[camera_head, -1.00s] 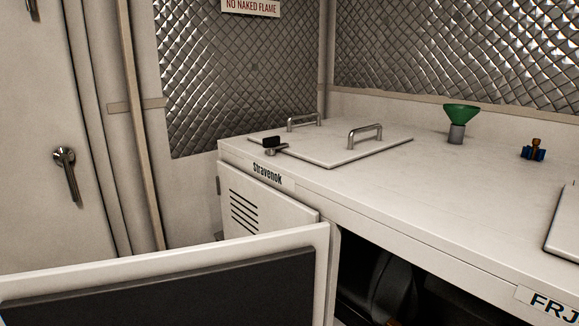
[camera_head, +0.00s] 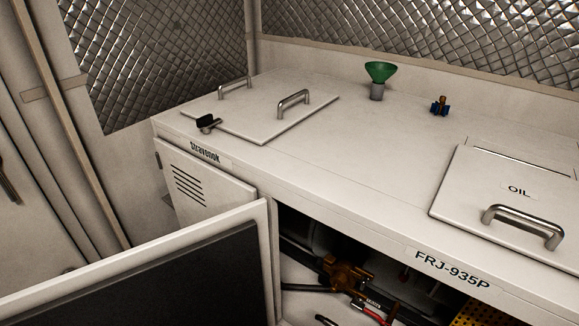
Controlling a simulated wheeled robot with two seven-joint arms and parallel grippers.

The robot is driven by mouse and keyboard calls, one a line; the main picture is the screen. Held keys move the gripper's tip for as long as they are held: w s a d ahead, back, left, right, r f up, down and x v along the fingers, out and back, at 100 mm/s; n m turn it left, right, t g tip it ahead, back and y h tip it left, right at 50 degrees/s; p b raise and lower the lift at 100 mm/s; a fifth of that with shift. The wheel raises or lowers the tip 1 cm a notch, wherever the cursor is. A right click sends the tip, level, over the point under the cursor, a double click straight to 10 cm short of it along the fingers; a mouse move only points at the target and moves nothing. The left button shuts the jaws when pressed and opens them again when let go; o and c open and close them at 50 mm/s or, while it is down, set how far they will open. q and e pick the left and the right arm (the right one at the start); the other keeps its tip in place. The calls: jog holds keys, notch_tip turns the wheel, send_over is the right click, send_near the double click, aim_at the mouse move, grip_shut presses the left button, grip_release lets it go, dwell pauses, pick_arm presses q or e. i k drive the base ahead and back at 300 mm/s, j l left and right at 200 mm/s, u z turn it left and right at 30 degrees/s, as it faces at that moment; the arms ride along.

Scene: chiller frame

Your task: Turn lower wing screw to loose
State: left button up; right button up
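I cannot make out a wing screw for certain in this view. Inside the open front of the white cabinet (camera_head: 330,220) there is a brass fitting (camera_head: 347,274), with a red-handled part (camera_head: 372,313) just below and right of it. These are partly cut off by the lower picture edge and lie in shadow. Neither of my grippers shows.
An open door panel (camera_head: 150,275) with a dark inner face fills the lower left. On the top are a lid with two handles (camera_head: 260,112), a black-knobbed latch (camera_head: 207,123), a green funnel (camera_head: 380,76) and a lid marked OIL (camera_head: 475,185). The middle of the top is clear.

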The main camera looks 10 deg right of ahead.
aim_at(357, 303)
jog(key=z, duration=1.05)
